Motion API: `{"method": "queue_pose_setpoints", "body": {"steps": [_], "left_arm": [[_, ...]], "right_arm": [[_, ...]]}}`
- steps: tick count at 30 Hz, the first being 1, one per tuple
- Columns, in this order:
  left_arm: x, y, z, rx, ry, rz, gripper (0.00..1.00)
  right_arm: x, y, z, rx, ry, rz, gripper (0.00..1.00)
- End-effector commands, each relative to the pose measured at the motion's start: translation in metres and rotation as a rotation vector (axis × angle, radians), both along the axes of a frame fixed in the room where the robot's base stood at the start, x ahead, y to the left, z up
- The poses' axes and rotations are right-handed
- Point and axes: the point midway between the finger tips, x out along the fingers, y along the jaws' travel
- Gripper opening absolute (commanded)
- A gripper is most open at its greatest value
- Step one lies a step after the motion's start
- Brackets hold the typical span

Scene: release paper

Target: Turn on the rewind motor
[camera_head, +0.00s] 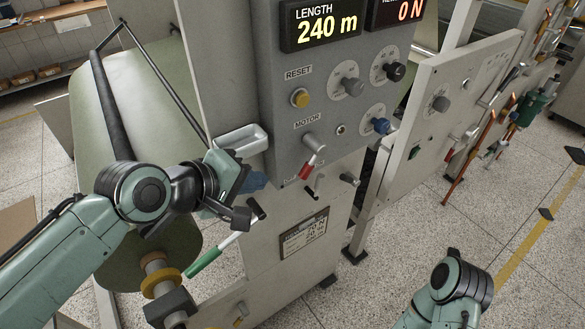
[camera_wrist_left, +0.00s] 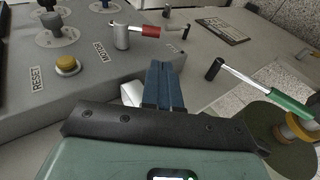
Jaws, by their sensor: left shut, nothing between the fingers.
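The motor switch (camera_head: 312,148) is a metal lever with a red handle under the MOTOR label on the grey control panel (camera_head: 285,90). Its red end points down in the head view. In the left wrist view the red-handled lever (camera_wrist_left: 140,31) is beyond the fingertips. My left gripper (camera_head: 256,181) is left of the lever and apart from it, partly hidden by its own wrist. In the left wrist view its blue fingers (camera_wrist_left: 164,72) are together and empty. My right arm shows at the bottom right; its gripper is out of view.
A yellow RESET button (camera_head: 299,97) and several knobs sit on the panel. A white tray (camera_head: 241,140) is fixed just above the left gripper. A green-handled lever (camera_head: 205,262) and a paper roll (camera_head: 140,90) are close by. Displays read 240 m and 0 N.

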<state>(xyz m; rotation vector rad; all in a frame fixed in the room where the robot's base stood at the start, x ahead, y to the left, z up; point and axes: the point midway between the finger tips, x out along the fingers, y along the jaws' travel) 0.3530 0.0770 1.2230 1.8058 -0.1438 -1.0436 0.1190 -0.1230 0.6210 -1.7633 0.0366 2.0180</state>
Motion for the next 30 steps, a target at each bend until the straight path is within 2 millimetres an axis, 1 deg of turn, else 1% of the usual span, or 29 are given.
{"method": "queue_pose_setpoints", "body": {"steps": [1, 4, 15, 20, 30], "left_arm": [[-0.006, 0.002, 0.012, -0.015, -0.010, 0.002, 0.00], [-0.012, 0.003, 0.022, -0.030, -0.014, 0.004, 0.00], [-0.011, 0.002, 0.022, -0.031, -0.013, 0.006, 0.00], [-0.002, -0.006, 0.013, -0.030, -0.010, 0.004, 0.00], [0.043, -0.044, -0.027, -0.028, -0.009, 0.004, 0.00]], "right_arm": [[0.000, 0.000, 0.000, 0.000, 0.001, 0.000, 0.00], [0.000, 0.000, 0.000, 0.000, 0.001, 0.000, 0.00], [0.000, 0.000, 0.000, 0.000, 0.001, 0.000, 0.00], [0.001, 0.000, 0.002, 0.000, 0.000, 0.000, 0.00], [0.005, 0.000, 0.008, 0.000, -0.006, 0.000, 0.00]]}}
